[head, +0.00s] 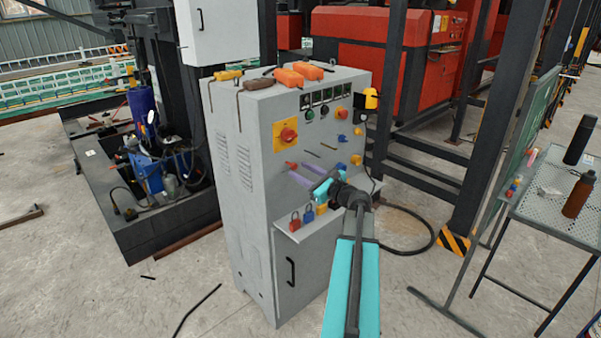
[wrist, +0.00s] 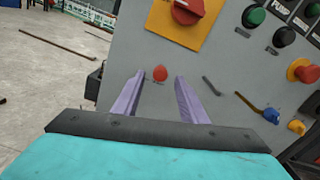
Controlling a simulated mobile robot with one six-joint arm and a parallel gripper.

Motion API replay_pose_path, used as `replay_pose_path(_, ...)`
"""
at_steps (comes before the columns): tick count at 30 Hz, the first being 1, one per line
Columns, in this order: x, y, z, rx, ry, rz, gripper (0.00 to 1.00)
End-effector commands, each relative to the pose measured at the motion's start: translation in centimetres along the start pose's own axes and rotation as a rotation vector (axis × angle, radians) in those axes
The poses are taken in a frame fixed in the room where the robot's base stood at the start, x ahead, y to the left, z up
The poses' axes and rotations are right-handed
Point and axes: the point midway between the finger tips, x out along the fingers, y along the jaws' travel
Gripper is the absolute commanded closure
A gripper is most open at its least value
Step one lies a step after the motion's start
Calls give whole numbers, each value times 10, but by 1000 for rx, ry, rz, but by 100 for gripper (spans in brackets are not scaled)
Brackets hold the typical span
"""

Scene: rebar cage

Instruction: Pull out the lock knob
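A small red knob (wrist: 160,73), which I take to be the lock knob, sticks out of the grey cabinet's front panel. In the head view the red knob (head: 291,165) sits at the fingertips, partly close to the purple fingers. My gripper (wrist: 160,84) is open, with one purple finger on each side of the knob in the wrist view. A gap shows between the knob and each finger, and nothing is held. In the head view my gripper (head: 299,171) points at the panel; how deep the fingers reach past the knob is hard to tell.
A red rotary switch (wrist: 187,8) on a yellow plate is above the knob. Small levers and buttons (head: 341,113) lie to the right. Padlocks (head: 308,214) stand on a ledge (head: 282,226) below my gripper. Tools (head: 290,78) lie on the cabinet top.

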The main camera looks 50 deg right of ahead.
Motion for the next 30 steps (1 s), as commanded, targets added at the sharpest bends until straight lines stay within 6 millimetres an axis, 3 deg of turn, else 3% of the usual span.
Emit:
replay_pose_path(14, -6, 0, 1, 0, -1, 0, 62)
replay_pose_path(20, -28, 1, 0, 0, -1, -2, 62)
replay_pose_path(30, -82, 2, 0, -1, 0, -1, 62)
